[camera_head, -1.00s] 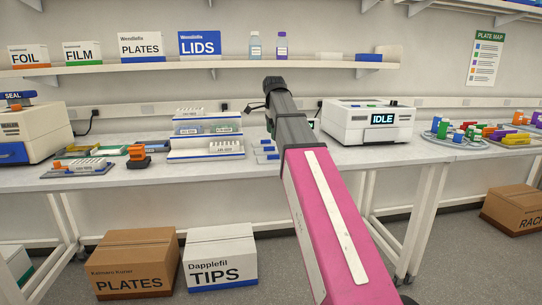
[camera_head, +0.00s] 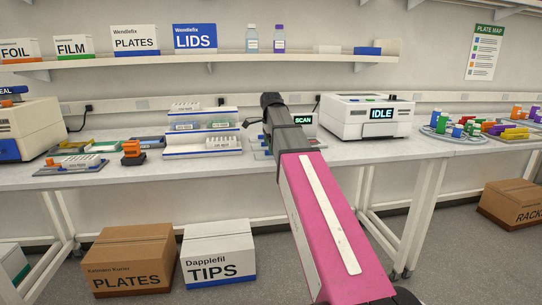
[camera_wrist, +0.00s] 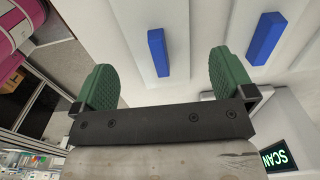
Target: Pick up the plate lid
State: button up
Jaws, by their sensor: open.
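Pale flat pieces with blue bars, which look like plate lids, lie on the bench (camera_head: 92,178) right of the tiered stand. In the head view they (camera_head: 262,155) are mostly hidden behind my arm. In the wrist view, two blue bars show on pale strips: a left one (camera_wrist: 157,52) between my fingers in the picture and a right one (camera_wrist: 264,38) beyond the right finger. My gripper (camera_wrist: 161,68) is open, with green ribbed fingers and nothing held. I cannot tell its height above the lids. In the head view my arm hides the fingers.
The tiered stand (camera_head: 203,146) with labelled plates is close on the left. A SCAN screen (camera_head: 303,120) is just behind my wrist, also in the wrist view (camera_wrist: 280,157). A white IDLE machine (camera_head: 352,122) stands to the right. A shelf (camera_head: 110,62) runs above.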

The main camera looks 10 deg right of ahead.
notch_tip(320, 180, down, 3)
jog(key=shift+r, duration=0.1)
jog(key=c, duration=1)
jog(key=shift+r, duration=0.2)
